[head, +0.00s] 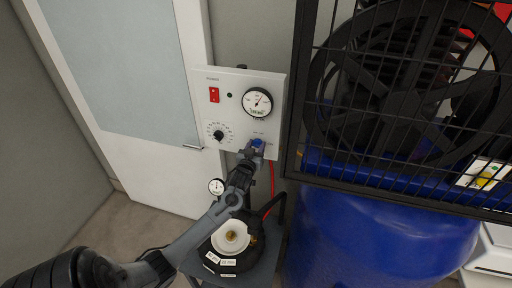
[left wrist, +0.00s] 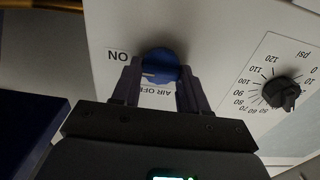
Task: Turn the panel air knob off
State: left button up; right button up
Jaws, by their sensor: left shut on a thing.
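The blue air knob (head: 257,143) is at the lower right of the white control panel (head: 225,110). My left gripper (head: 253,150) reaches up to it from below in the head view. In the left wrist view the blue knob (left wrist: 160,64) sits between the two dark fingertips of the left gripper (left wrist: 159,85), which is shut on it. The panel appears upside down there, with "ON" left of the knob and "AIR OFF" below it, partly hidden by the fingers. I cannot tell exactly where the knob points. My right gripper is not in view.
The panel also carries a red switch (head: 214,95), a round gauge (head: 257,102) and a black pressure dial (head: 218,135). A black wire cage (head: 291,110) and blue tank (head: 375,235) stand to the right. A small gauge (head: 216,186) sits below the panel. A red hose hangs beside my arm.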

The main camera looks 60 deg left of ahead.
pick_arm(q)
jog(key=shift+n, duration=0.4)
jog(key=n, duration=0.3)
jog(key=shift+n, duration=0.3)
jog(key=n, duration=0.4)
jog(key=shift+a+f+n, duration=0.1)
jog(key=shift+n, duration=0.2)
jog(key=n, duration=0.4)
jog(key=shift+s+b, duration=0.1)
jog(key=shift+b, duration=0.25)
jog(key=shift+f+n, duration=0.1)
jog(key=shift+n, duration=2.4)
jog(key=o, duration=1.1)
jog(key=shift+c, duration=0.2)
